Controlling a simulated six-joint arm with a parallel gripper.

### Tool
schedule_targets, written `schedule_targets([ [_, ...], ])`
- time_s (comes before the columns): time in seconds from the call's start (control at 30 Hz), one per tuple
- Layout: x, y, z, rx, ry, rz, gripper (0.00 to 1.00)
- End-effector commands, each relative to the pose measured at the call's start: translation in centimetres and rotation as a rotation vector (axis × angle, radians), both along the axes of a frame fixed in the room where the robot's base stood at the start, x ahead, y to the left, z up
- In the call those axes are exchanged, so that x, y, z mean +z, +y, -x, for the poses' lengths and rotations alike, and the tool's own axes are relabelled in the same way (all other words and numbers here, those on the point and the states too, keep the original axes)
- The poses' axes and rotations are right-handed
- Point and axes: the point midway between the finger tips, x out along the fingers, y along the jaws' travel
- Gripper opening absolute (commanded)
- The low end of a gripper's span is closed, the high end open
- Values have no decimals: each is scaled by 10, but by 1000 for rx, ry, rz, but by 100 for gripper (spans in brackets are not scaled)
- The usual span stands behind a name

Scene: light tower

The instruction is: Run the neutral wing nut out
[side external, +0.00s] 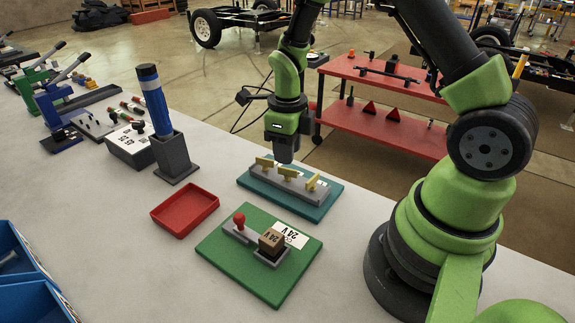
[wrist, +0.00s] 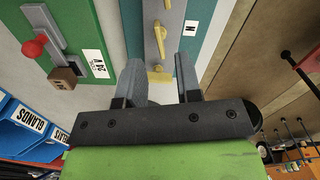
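A grey terminal block on a teal base (side external: 318,212) carries three yellow wing nuts: left (side external: 264,162), middle (side external: 288,172) and right (side external: 312,182). In the wrist view, a white label marked N (wrist: 191,27) lies beside the middle wing nut (wrist: 160,36). The end wing nut (wrist: 159,76) shows between my fingertips, and the third is cut by the top edge. My gripper (wrist: 160,76) is open and empty, fingers pointing down. In the side view my gripper (side external: 284,157) is over the left part of the block, partly hiding its far side; I cannot tell the exact height.
A green board (side external: 245,278) with a red-knobbed lever (side external: 239,220) and a brown 24 V block (side external: 271,241) lies in front. A red tray (side external: 184,212) and a grey holder with a blue cylinder (side external: 172,155) stand to the left. Blue bins (side external: 30,290) are at the front-left corner.

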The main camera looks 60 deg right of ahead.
Motion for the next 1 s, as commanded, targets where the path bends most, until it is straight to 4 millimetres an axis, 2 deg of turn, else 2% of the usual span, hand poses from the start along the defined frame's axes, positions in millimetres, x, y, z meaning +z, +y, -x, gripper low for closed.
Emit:
schedule_targets([
  [0.1,-22,0,1,-1,5,-2,32],
  [0.3,-43,0,0,1,0,-1,32],
  [0.63,-47,0,0,1,-3,-1,32],
  [0.67,-47,0,0,1,-3,-1,30],
  [0.8,-46,0,0,1,-2,0,0],
  [1.0,-46,0,0,3,-2,0,0],
])
